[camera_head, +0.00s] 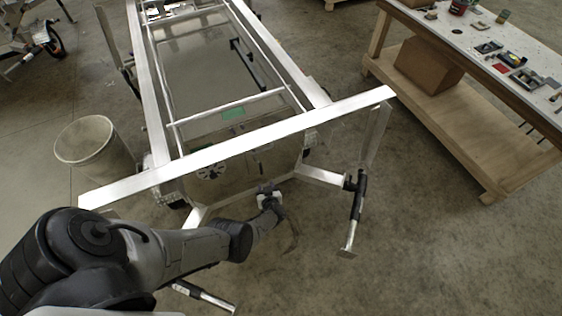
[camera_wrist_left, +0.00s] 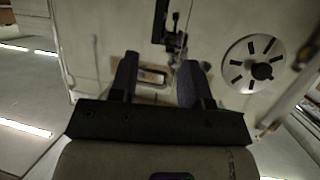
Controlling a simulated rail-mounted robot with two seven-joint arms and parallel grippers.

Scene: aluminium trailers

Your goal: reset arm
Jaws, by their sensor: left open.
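My left arm reaches in from the lower left of the head view. In the left wrist view the gripper (camera_wrist_left: 160,80) shows two dark fingers spread apart with a clear gap and nothing held. Behind the gap is a small metal-edged rectangular part (camera_wrist_left: 152,76); I cannot tell its distance. My right gripper is in neither view.
A white bucket (camera_head: 95,150) stands left of the trailer. A jack leg (camera_head: 356,205) stands at its near right corner. A wooden workbench (camera_head: 470,130) with tools is at right. A slotted pale disc (camera_wrist_left: 253,63) is right of the fingers. Floor between trailer and bench is clear.

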